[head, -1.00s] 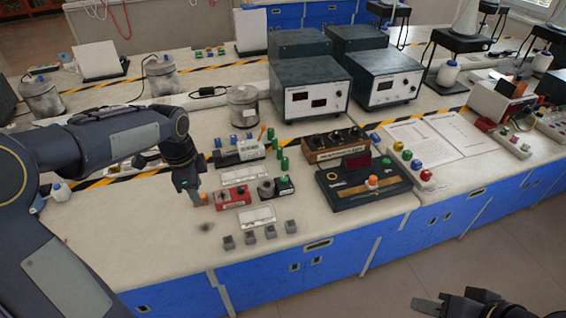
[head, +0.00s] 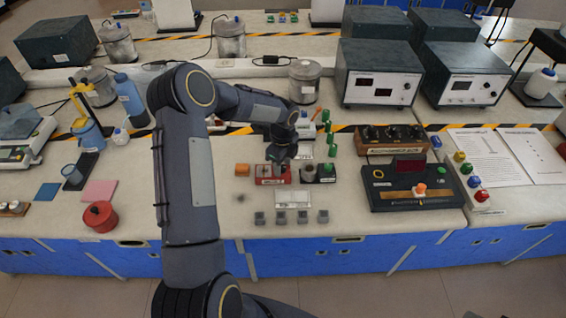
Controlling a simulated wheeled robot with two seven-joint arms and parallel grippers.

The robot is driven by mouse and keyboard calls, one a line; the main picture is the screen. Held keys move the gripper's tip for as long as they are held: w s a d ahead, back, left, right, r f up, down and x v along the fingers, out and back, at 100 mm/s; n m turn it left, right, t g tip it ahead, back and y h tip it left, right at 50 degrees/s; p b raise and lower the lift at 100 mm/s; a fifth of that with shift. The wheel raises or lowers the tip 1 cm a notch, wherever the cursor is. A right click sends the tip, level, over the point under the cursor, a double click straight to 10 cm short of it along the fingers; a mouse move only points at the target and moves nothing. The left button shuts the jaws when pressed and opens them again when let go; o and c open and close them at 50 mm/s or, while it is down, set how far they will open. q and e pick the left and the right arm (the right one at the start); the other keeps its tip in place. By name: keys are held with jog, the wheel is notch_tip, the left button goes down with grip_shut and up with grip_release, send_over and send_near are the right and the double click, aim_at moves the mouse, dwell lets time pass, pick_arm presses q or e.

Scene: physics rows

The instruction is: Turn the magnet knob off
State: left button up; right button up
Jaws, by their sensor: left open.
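A small red box (head: 263,182) with a pale label stands on the bench near its front edge. My left gripper (head: 281,167) points down at the top of the red box. Its fingers are small and dark here, and whether they touch the box or a knob on it I cannot tell. The gripper hides part of the box top. A dark box (head: 326,174) with a grey round part and a green part stands just to the right. The labels are too small to read, so I cannot confirm which part is the magnet knob. My right gripper is out of view.
Several grey cubes (head: 283,217) stand in front, and green posts (head: 332,147) stand behind right. A black panel (head: 400,202) is farther right. Bare bench lies left of the orange block.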

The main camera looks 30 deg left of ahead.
pick_arm(q)
jog(key=shift+f, duration=0.15)
grip_shut()
